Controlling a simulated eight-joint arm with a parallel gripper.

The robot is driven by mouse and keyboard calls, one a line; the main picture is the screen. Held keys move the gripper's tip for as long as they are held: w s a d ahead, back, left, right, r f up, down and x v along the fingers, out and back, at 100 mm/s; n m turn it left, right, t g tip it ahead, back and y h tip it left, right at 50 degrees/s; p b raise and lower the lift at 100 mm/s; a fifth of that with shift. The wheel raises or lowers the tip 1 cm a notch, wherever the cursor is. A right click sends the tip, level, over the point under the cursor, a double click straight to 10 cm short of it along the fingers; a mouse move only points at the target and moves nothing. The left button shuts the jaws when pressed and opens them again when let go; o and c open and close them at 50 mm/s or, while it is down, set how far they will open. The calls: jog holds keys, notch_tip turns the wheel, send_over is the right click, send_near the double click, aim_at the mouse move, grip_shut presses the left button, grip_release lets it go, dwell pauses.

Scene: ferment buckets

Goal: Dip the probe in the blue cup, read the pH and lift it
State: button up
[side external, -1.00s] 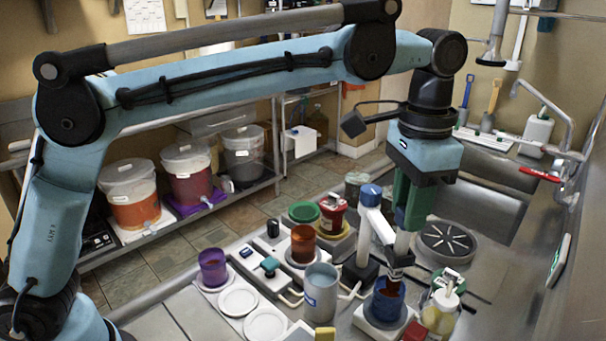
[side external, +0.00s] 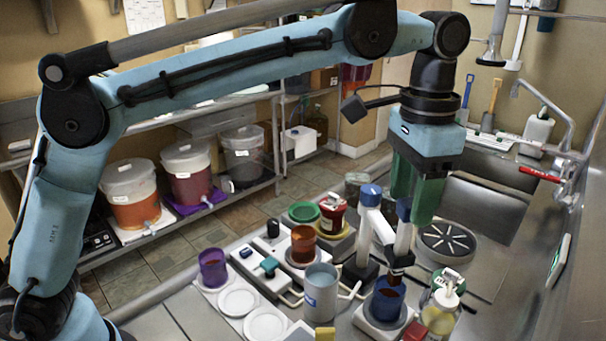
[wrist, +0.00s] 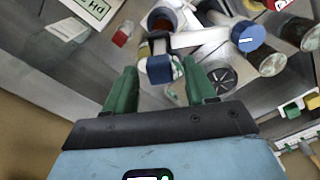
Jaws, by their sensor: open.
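The blue cup (side external: 386,303) stands on a pale round base at the front, with something reddish-brown at its mouth. The white probe (side external: 402,240), with a blue cap, stands nearly upright over the cup; its tip is hidden, so I cannot tell how deep it sits. My gripper (side external: 413,208) is above it, with green fingers apart. In the wrist view the blue probe cap (wrist: 160,69) shows between the open fingers (wrist: 160,92), with gaps on both sides. A white panel marked pH (wrist: 92,8) is at the top left there; no reading is legible.
A white post with a blue top (side external: 370,195) stands close left of the probe. A grey mug (side external: 320,292), an amber cup (side external: 303,243) and a purple cup (side external: 213,268) are further left. A pump bottle (side external: 441,307) is close right of the blue cup. A round drain (side external: 446,243) lies behind.

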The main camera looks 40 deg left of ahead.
jog(key=shift+r, duration=0.45)
jog(key=r, duration=0.2)
jog(key=s+r, duration=0.1)
jog(key=shift+d+r, duration=0.3)
jog(key=shift+r, duration=0.1)
jog(key=s+d+r, duration=0.5)
jog(key=s+r, duration=0.1)
jog(key=s, duration=0.3)
jog(key=shift+s+r, duration=0.15)
